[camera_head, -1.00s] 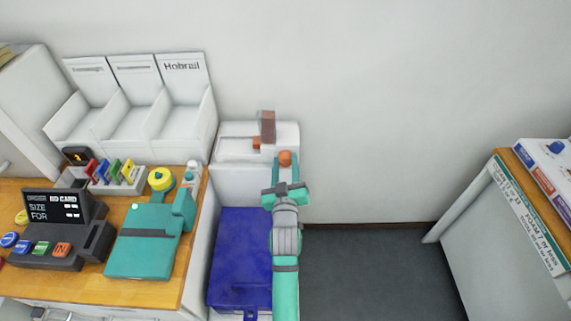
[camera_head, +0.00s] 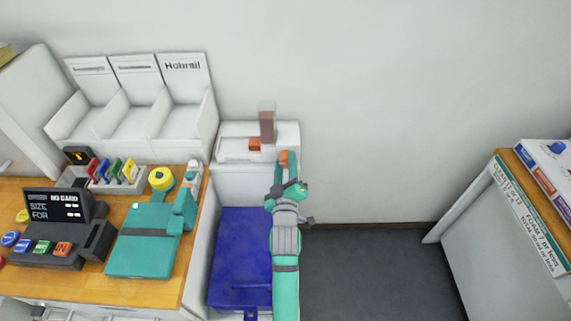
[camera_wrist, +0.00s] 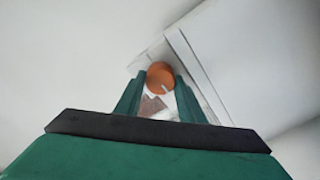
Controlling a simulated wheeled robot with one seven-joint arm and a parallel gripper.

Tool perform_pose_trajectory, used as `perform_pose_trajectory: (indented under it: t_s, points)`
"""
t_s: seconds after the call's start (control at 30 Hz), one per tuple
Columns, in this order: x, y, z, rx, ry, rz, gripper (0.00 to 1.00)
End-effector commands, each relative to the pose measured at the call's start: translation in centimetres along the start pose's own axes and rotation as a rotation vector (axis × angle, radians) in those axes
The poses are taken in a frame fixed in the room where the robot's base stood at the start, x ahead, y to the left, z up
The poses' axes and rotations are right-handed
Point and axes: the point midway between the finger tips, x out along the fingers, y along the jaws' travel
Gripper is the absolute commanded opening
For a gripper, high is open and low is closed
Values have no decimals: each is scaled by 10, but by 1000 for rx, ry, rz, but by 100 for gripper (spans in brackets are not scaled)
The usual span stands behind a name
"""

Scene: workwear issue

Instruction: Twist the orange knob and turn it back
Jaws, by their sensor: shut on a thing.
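The orange knob (camera_head: 283,156) is on the front right of a white unit (camera_head: 229,146) against the back wall. My gripper (camera_head: 287,162) reaches it from the front, and its fingers partly cover the knob in the head view. In the wrist view the round orange knob (camera_wrist: 160,75) with a small pale mark sits between my gripper's two green fingertips (camera_wrist: 161,84). The gripper is shut on the knob and is rolled to a slant. A clear column with brown-red contents (camera_head: 267,124) and a small orange part (camera_head: 254,145) are also on the unit.
A blue box (camera_head: 238,260) lies under and left of my arm. Open floor (camera_head: 370,275) is at the right, before another shelf unit (camera_head: 480,232).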

Motion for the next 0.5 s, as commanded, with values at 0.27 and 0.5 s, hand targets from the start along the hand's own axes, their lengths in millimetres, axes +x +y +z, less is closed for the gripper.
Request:
perform_pose_trajectory:
  t_s: [0.27,0.5]
  points:
    - [0,-1,-1,-2,1,-2,13]
    - [0,-1,0,-1,1,-2,54]
